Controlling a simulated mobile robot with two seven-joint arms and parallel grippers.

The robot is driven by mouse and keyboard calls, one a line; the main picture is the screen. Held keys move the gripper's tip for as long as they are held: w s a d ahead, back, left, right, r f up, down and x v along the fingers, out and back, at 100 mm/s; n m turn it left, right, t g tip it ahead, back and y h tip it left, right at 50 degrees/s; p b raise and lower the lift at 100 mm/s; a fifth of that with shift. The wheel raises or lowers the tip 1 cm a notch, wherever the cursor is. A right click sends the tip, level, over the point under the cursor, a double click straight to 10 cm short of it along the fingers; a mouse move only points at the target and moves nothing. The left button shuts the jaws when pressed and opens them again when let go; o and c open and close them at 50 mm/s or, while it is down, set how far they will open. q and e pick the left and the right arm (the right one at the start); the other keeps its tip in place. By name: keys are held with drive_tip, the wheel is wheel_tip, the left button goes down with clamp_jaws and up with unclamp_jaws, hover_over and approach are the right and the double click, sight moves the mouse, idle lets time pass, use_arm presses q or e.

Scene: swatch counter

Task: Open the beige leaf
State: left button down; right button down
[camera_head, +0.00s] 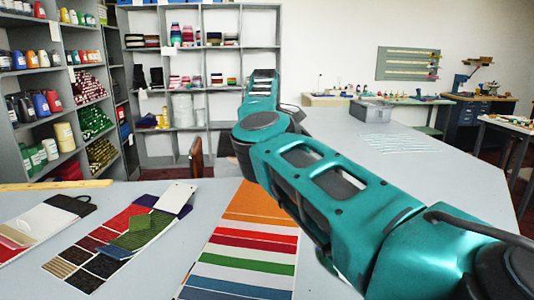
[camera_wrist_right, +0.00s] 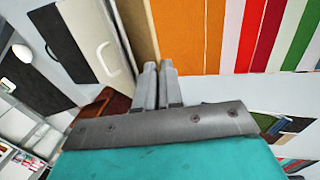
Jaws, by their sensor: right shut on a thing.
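In the right wrist view the beige leaf (camera_wrist_right: 138,28) shows as a narrow tan strip beside a broad orange panel (camera_wrist_right: 190,40). My right gripper (camera_wrist_right: 158,68) is at the near end of the strip, where it meets the orange. Its two fingers are nearly together, shut on the leaf's edge; the grip itself is hard to make out. In the head view my right arm (camera_head: 330,195) crosses the counter from the right, and its gripper cannot be made out. The left gripper is not in view.
On the grey counter (camera_head: 425,180) lie a striped swatch sheet (camera_head: 245,245), a sheet of dark and coloured swatches (camera_head: 115,235) and a white-and-black piece (camera_head: 45,225). Shelves (camera_head: 185,65) stand behind. The counter's right side is mostly clear, with a grey box (camera_head: 370,110) farther back.

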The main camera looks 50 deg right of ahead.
drive_tip(key=c, duration=1.2)
unclamp_jaws()
drive_tip(key=shift+d+f, duration=0.1)
drive_tip(key=shift+c, duration=0.2)
wheel_tip(320, 180, up, 13)
drive_tip(key=s+a, duration=0.1)
drive_tip(key=a, duration=0.1)
drive_tip(key=shift+s+f, duration=0.15)
drive_tip(key=shift+s, duration=0.05)
drive_tip(key=shift+a, duration=0.1)
